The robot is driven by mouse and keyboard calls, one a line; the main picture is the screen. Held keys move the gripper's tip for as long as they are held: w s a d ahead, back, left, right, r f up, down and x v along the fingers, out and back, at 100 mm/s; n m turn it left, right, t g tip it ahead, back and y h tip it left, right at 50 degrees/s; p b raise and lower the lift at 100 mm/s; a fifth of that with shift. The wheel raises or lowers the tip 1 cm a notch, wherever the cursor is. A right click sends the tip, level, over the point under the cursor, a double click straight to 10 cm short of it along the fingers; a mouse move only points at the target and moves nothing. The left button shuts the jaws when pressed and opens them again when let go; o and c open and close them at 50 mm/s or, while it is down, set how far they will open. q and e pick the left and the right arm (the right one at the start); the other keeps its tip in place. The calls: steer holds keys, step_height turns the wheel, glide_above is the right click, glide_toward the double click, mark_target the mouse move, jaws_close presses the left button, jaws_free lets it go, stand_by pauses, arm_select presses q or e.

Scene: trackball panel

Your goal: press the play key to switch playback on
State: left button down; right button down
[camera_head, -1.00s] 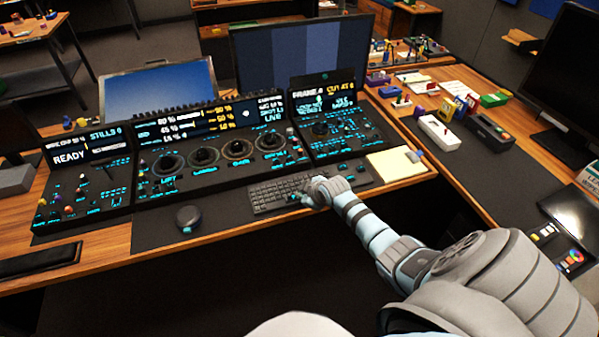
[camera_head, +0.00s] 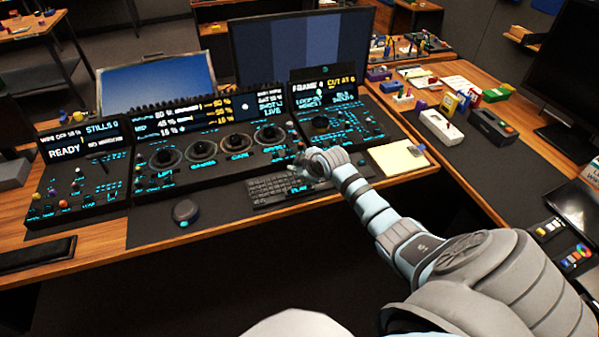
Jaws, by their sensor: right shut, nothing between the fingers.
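The control panel has a left section (camera_head: 70,185), a wide middle section (camera_head: 150,193) with several trackballs and dials, and a right section (camera_head: 345,135) with one dial. Small cyan-lit keys and labels cover all three. A dark keyboard (camera_head: 268,191) lies in front of the middle section. My right gripper (camera_head: 298,163) is shut and empty, over the panel's front edge where the middle and right sections meet, just behind the keyboard. I cannot tell whether it touches anything. My left gripper is not in view.
A round dark puck (camera_head: 186,211) sits left of the keyboard. A pale notepad (camera_head: 398,157) lies right of my right gripper. Monitors (camera_head: 300,55) stand behind the panel. Small boxes (camera_head: 445,130) fill the right side desk. The front mat is mostly clear.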

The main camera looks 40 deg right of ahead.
steer(key=b, duration=0.4)
glide_above(298, 191)
step_height(298, 191, down, 5)
steer(key=shift+w+f, duration=0.1)
steer(key=shift+f, duration=0.1)
steer(key=shift+f+b, duration=0.3)
steer(key=shift+f, duration=0.1)
stand_by(0.6)
steer(key=shift+f, duration=0.4)
steer(key=shift+f+b, duration=0.55)
stand_by(0.6)
steer(key=shift+r+p, duration=1)
steer(key=shift+p, duration=0.05)
